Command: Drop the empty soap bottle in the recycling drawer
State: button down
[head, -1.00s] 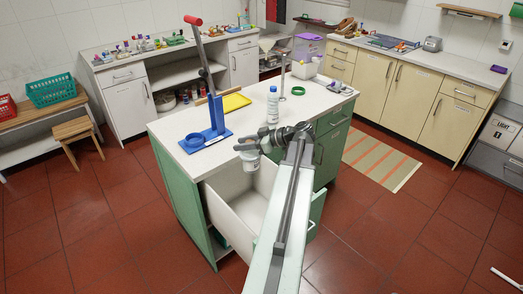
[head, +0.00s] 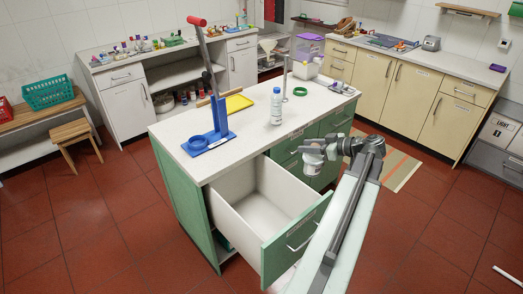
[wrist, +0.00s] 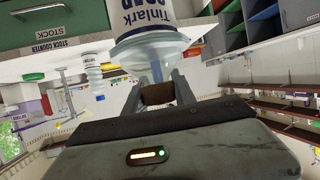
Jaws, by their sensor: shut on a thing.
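My gripper (head: 318,150) is shut on a soap bottle (head: 312,167), held in the air to the right of the open drawer in the head view. In the wrist view the bottle (wrist: 150,48) is clear, with a white label reading "Tinlark SOAP" upside down, and sits between the fingers (wrist: 158,82). Its far end is cut off by the frame. The pulled-out drawer (head: 297,238) has a green front and pale inside; its visible inside looks empty. I cannot read whether its label marks it as recycling.
A blue lever stand (head: 215,135), a yellow tray (head: 238,103) and a green ring (head: 300,91) are also there.

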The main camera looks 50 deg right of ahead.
jog(key=w+a+f+b, duration=0.3)
jog(key=w+a, duration=0.2)
jog(key=w, duration=0.3)
jog(key=w+a+f+b, duration=0.4)
jog(key=w, duration=0.5)
notch_tip(320, 180, down, 6)
jog(key=b, duration=0.5)
jog(key=shift+w+a+r, duration=0.1)
jog(key=shift+w+r, duration=0.05)
jog(key=shift+r, duration=0.05)
jog(key=c, duration=0.9)
grip_release()
jog(key=shift+c, duration=0.2)
jog(key=p+v, duration=0.2)
jog(key=v, duration=0.6)
jog(key=shift+p, duration=0.3)
jog(key=shift+w, duration=0.15)
